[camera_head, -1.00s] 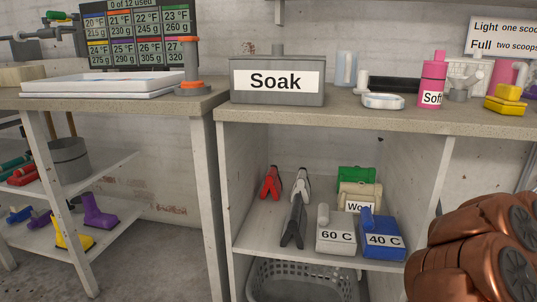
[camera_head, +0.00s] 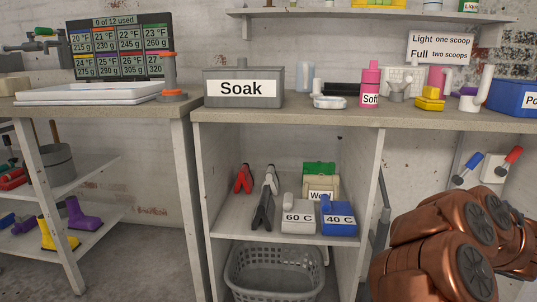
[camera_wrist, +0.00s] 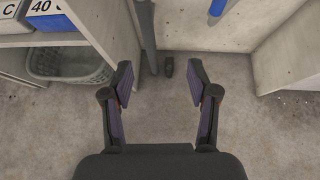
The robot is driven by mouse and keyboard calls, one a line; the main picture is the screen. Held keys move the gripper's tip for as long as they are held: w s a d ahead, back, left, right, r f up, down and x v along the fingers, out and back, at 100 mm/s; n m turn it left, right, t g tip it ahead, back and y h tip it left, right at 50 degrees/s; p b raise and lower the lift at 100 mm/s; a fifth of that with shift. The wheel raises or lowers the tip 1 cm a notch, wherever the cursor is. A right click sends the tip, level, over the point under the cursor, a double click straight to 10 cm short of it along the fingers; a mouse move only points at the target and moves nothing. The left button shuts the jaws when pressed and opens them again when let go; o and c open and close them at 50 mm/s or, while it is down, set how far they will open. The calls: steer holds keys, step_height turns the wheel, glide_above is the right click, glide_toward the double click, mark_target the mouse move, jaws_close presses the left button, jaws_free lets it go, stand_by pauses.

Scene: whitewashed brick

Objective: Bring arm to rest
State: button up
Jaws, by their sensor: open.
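My gripper (camera_wrist: 160,84) shows in the wrist view with its two fingers spread apart and nothing between them. It hangs over bare concrete floor, just right of the cabinet with the laundry basket. In the head view my copper-coloured arm is folded at the lower right, in front of the counter's right part. The gripper itself is not visible in the head view.
The counter (camera_head: 330,114) carries a grey Soak box (camera_head: 243,100), a pink Soft bottle (camera_head: 369,86) and a blue box (camera_head: 512,97). Below are the 60 C box (camera_head: 298,222), the 40 C box (camera_head: 339,222) and the laundry basket (camera_head: 275,272).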

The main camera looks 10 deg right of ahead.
step_height(320, 180, up, 20)
steer(key=w+d+r+m+h+p, duration=0.1)
steer(key=m+h+p, duration=0.4)
steer(key=m+p, duration=0.4)
steer(key=s+a+r+m+g+h+p, duration=0.1)
steer(key=s+a+r+m+g+p, duration=0.15)
steer(key=r+m+p, duration=0.35)
steer(key=s+a+r+m+g+h+p, duration=0.1)
steer(key=s+a+r+m+h+p, duration=0.15)
steer(key=r+m+p, duration=0.35)
steer(key=s+a+r+m+g+y+p, duration=0.3)
steer(key=s+a+p, duration=0.5)
steer(key=a, duration=0.4)
steer(key=s+a+r+m+g+y+p, duration=0.3)
steer(key=s+a+p, duration=0.5)
steer(key=a, duration=0.5)
steer(key=s+a+r+m+g+y+p, duration=0.3)
steer(key=s+a+m+y+p, duration=0.2)
steer(key=a, duration=0.8)
steer(key=s+p, duration=0.3)
steer(key=shift+r+m, duration=0.15)
steer(key=shift+m, duration=0.25)
steer(key=shift+s+g+y, duration=0.15)
steer(key=shift+g+y, duration=0.1)
steer(key=shift+c, duration=0.2)
